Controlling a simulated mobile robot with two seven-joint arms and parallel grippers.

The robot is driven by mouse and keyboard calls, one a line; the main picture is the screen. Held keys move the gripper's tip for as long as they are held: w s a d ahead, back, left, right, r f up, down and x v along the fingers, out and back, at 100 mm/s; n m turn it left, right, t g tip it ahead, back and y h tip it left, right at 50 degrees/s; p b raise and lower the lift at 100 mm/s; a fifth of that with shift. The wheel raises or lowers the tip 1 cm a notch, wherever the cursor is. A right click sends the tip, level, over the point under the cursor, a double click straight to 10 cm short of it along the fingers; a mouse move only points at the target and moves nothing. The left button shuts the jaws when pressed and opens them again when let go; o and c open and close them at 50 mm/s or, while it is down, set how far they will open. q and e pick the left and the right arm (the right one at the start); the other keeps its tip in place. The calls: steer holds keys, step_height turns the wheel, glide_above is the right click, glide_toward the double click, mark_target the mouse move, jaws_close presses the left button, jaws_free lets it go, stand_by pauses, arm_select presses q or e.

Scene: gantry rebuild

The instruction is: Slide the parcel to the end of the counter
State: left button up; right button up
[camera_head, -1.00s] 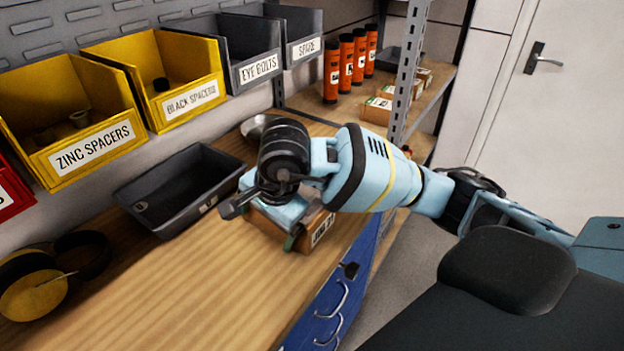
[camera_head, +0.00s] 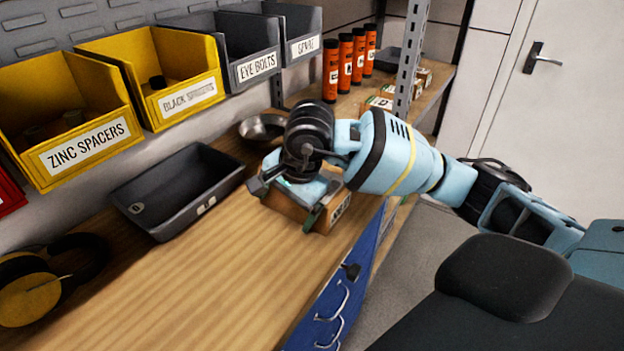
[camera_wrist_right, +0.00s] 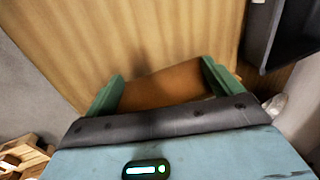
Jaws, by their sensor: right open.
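The parcel (camera_head: 340,209) is a brown box with a white label on its end, on the wooden counter (camera_head: 215,265) near its front edge. My right gripper (camera_head: 286,203) is right over it, pointing down, and hides much of its top. In the right wrist view the parcel (camera_wrist_right: 165,86) shows between the two green fingers of the open gripper (camera_wrist_right: 163,85). One finger is on each side of it; I cannot tell whether they touch it. My left gripper is not in view.
A black tray (camera_head: 180,225) and a metal bowl (camera_head: 262,128) stand along the back of the counter. Ear defenders (camera_head: 30,297) lie at the near left. Labelled bins (camera_head: 90,145) hang above. A shelf post (camera_head: 409,65) and shelf with orange tubes (camera_head: 330,72) are beyond.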

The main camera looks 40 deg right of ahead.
steer(key=shift+w+d, duration=0.3)
steer(key=shift+d, duration=0.5)
steer(key=shift+w+d, duration=0.25)
steer(key=shift+d, duration=0.5)
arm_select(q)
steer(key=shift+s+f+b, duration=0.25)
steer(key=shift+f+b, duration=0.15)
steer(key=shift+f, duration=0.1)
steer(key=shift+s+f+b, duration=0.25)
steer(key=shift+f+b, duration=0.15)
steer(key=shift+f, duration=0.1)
arm_select(e)
steer(key=shift+w+d, duration=0.35)
steer(key=shift+d, duration=0.6)
steer(key=shift+w+d, duration=0.3)
steer(key=shift+d, duration=0.6)
steer(key=shift+w+d, duration=0.35)
steer(key=shift+d, duration=0.6)
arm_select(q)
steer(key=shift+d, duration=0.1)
arm_select(e)
steer(key=shift+a, duration=0.1)
steer(key=shift+s+a, duration=0.35)
steer(key=shift+a, duration=0.55)
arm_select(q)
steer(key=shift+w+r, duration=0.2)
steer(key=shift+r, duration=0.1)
